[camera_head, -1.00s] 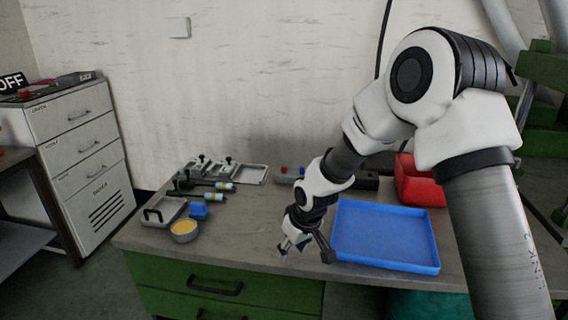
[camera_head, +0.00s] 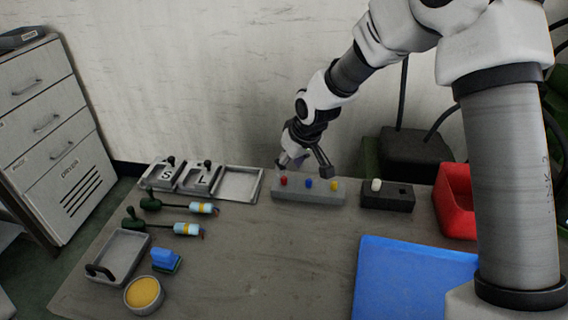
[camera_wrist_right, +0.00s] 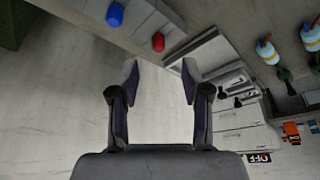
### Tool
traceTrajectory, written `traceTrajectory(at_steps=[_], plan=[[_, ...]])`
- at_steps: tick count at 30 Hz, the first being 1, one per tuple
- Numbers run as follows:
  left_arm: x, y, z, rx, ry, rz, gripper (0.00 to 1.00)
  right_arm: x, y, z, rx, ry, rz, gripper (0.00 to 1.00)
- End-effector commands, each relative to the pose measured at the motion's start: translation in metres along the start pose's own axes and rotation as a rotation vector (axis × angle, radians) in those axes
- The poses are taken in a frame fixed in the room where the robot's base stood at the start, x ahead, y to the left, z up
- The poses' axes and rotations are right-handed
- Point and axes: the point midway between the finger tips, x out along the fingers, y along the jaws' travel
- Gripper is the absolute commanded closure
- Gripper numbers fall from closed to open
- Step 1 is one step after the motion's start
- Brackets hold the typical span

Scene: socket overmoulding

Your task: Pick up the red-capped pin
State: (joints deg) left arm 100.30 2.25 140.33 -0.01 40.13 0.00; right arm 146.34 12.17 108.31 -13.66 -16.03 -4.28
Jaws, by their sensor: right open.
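The red-capped pin (camera_head: 283,181) stands at the left end of a grey block (camera_head: 318,196), beside a blue-capped pin (camera_head: 308,183) and a yellow-capped pin (camera_head: 334,186). In the right wrist view the red cap (camera_wrist_right: 158,42) lies ahead of the fingertips, near the middle, with the blue cap (camera_wrist_right: 115,15) to its left. My right gripper (camera_head: 306,166) is open and empty, just behind and above the block. It also shows in the wrist view (camera_wrist_right: 160,72), with a wide gap between its fingers. My left gripper is not in view.
A black block (camera_head: 388,201) with a white-capped pin stands right of the grey block. A blue tray (camera_head: 412,280) and a red bin (camera_head: 452,203) are further right. Grey trays (camera_head: 240,183), screwdriver-like tools (camera_head: 187,229) and a yellow-filled dish (camera_head: 144,294) are at left.

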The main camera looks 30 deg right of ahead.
Motion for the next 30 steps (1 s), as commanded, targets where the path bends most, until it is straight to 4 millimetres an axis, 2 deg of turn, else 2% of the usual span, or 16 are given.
traceTrajectory(at_steps=[12,20,23,24,30], plan=[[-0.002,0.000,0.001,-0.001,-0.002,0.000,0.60,0.066,0.008,-0.003,-0.001,-0.003,0.000,0.53],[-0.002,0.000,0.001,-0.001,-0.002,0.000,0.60,0.071,0.008,-0.004,-0.001,-0.001,0.000,0.53],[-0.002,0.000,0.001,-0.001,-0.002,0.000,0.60,0.071,0.008,-0.004,-0.001,-0.001,0.000,0.85],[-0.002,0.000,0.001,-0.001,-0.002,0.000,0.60,0.071,0.008,-0.004,-0.001,-0.001,0.000,0.99],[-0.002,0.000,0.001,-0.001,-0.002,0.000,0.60,0.071,0.008,-0.003,-0.001,-0.002,0.000,1.00]])
